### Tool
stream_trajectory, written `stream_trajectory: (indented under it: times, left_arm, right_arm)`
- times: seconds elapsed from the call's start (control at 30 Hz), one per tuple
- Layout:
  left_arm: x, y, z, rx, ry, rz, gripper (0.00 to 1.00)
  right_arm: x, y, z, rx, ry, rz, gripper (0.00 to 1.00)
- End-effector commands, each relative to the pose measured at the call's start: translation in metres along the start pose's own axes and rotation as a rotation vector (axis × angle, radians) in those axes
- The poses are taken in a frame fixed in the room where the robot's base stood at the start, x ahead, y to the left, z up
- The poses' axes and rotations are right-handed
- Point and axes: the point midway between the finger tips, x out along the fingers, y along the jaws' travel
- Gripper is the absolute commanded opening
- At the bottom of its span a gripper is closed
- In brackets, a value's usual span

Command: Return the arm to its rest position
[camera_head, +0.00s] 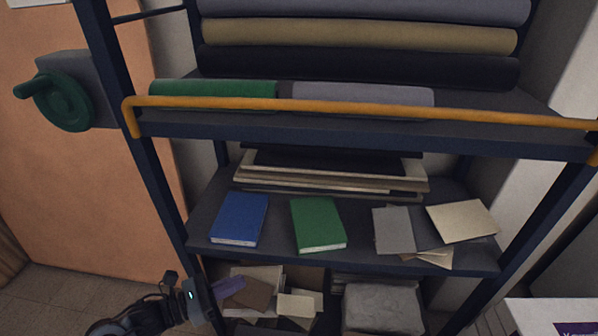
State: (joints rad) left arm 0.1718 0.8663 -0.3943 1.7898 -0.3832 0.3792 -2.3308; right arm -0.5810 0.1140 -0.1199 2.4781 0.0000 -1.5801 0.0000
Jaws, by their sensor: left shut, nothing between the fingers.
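My left gripper (214,296) is low in the head view, at the left front of the shelf rack. Its arm comes in from the lower left. The gripper is shut and holds nothing. It is in front of the bottom shelf's left end, below the middle shelf. A small purple shape shows at its tip, and I cannot tell whether it is part of the gripper. My right gripper is not in view.
The dark blue rack holds a blue book (239,219), a green book (317,223) and grey and cream swatches (394,230) on its middle shelf. An orange rail (360,107) runs across the upper shelf. A green crank (62,97) sticks out at left. Open floor lies lower left.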

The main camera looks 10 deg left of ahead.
Motion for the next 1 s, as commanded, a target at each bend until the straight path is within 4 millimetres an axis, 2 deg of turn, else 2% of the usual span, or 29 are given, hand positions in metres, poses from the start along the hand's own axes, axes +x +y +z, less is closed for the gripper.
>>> stream_trajectory:
  times: [0.03, 0.17, 0.33, 0.43, 0.5, 0.57, 0.73, 0.9, 1.0]
  left_arm:
    - [0.000, -0.009, 0.003, -0.029, 0.004, -0.004, 0.00]
    - [0.003, -0.043, 0.004, -0.136, -0.010, -0.010, 0.00]
    - [0.015, -0.113, 0.047, -0.319, -0.090, 0.026, 0.00]
    - [0.018, -0.137, 0.075, -0.541, -0.088, 0.148, 0.00]
    - [0.015, -0.145, 0.094, -0.771, -0.079, 0.274, 0.00]
    - [0.006, -0.148, 0.104, -0.995, -0.074, 0.403, 0.00]
    - [-0.038, -0.150, 0.115, -1.628, -0.138, 0.800, 0.00]
    - [-0.090, -0.159, 0.111, -2.171, -0.350, 1.210, 0.00]
    - [-0.116, -0.166, 0.107, -2.403, -0.533, 1.429, 0.00]
  right_arm:
    - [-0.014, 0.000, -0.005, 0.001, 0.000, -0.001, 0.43]
    - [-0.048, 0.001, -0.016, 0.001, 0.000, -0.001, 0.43]
    - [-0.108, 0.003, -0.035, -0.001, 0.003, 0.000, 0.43]
    - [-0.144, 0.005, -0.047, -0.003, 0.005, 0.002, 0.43]
    - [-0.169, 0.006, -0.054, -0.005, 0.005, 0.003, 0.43]
    - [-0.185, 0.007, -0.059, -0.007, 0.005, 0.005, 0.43]
    - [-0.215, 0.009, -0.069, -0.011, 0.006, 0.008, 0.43]
    - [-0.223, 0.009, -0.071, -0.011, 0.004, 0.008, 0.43]
    - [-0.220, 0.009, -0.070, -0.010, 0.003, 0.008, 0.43]
